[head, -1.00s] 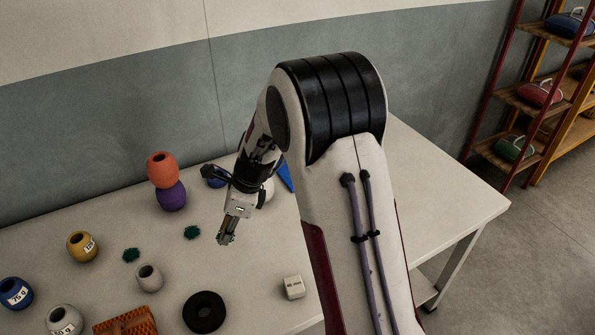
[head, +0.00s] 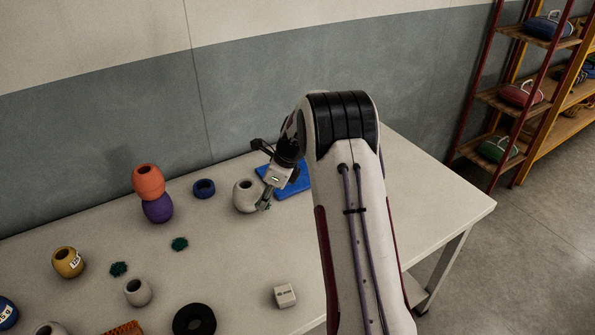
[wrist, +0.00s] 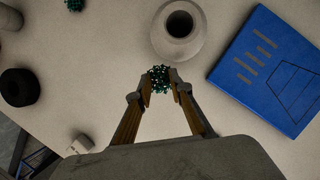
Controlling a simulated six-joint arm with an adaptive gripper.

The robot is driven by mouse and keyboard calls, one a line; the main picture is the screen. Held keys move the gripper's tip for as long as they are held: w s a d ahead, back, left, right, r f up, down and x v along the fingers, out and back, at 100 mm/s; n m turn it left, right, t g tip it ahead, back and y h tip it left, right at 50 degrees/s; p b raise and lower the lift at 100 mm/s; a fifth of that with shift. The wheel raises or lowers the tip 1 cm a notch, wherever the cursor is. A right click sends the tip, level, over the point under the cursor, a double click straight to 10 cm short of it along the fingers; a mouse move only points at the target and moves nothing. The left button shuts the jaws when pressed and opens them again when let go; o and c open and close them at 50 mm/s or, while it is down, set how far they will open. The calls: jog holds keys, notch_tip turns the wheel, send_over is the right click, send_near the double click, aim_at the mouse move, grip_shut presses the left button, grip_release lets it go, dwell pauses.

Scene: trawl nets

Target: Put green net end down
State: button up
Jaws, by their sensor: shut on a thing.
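My gripper (wrist: 160,88) is shut on a green net end (wrist: 160,75), a small tangled dark green clump between the fingertips in the wrist view. In the head view my gripper (head: 264,205) is beside a pale grey pot (head: 246,197). In the wrist view this pot (wrist: 179,37) has a dark round opening and stands just beyond the fingertips. Two more green net clumps lie on the table in the head view, one at the middle (head: 180,244) and one farther left (head: 118,269). I cannot tell the held clump's height above the table.
A blue book (wrist: 272,72) lies right of the pot. An orange pot (head: 149,181) stacks on a purple pot (head: 157,208). A blue ring (head: 204,188), a black ring (head: 194,320), a small white block (head: 285,295) and a yellow pot (head: 68,262) stand around.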

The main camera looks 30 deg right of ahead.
jog(key=w+d+r+m+h, duration=0.15)
jog(key=w+d+m, duration=0.3)
jog(key=d, duration=0.75)
notch_tip(320, 180, up, 4)
jog(key=m+t+h, duration=0.1)
jog(key=m, duration=0.3)
send_over(298, 182)
jog(key=s, duration=0.1)
jog(key=shift+s+d+r+h, duration=0.1)
jog(key=shift+r+h, duration=0.05)
jog(key=shift+h, duration=0.2)
jog(key=shift+f, duration=2.55)
jog(key=shift+f, duration=0.15)
jog(key=shift+f, duration=2.35)
jog(key=shift+f, duration=0.1)
